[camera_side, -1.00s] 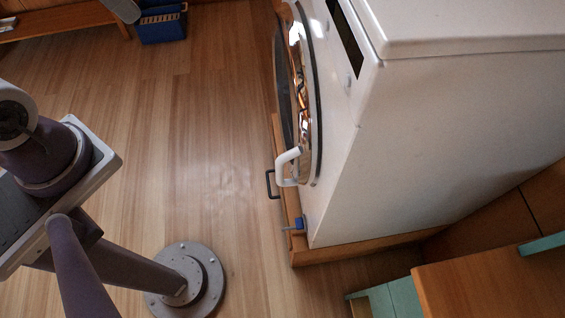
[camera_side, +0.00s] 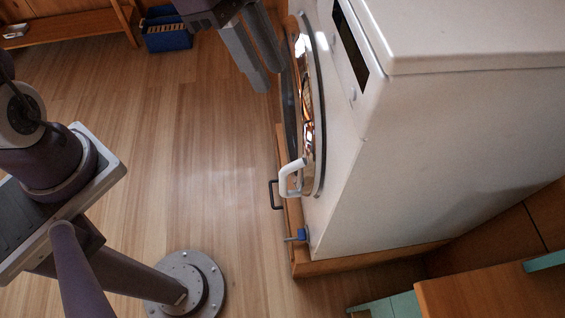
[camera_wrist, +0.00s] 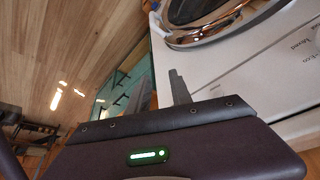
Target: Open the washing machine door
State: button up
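The white washing machine (camera_side: 430,150) stands at the right in the side view. Its round glass door (camera_side: 307,95), with a shiny rim, is seen nearly edge-on on the left-facing front and looks shut. A white curved handle (camera_side: 287,179) sticks out at the door's near lower edge. The wrist view shows part of the door ring (camera_wrist: 215,32) at the top. My gripper (camera_side: 268,80) hangs at the top of the side view, left of the door's far part. Its two grey fingers look slightly apart and empty, well away from the handle.
The machine stands on a wooden plinth (camera_side: 340,262) with a dark drawer handle (camera_side: 273,194) and a blue knob (camera_side: 301,234). A blue crate (camera_side: 167,38) and a bench stand at the back left. Wooden floor (camera_side: 200,150) in front is clear.

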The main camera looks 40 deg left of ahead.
send_near(283, 182)
notch_tip(283, 182, down, 5)
jog(key=x, duration=0.4)
jog(key=w+x, duration=0.1)
jog(key=x, duration=0.2)
jog(key=shift+d, duration=0.15)
grip_shut()
dwell(0.7)
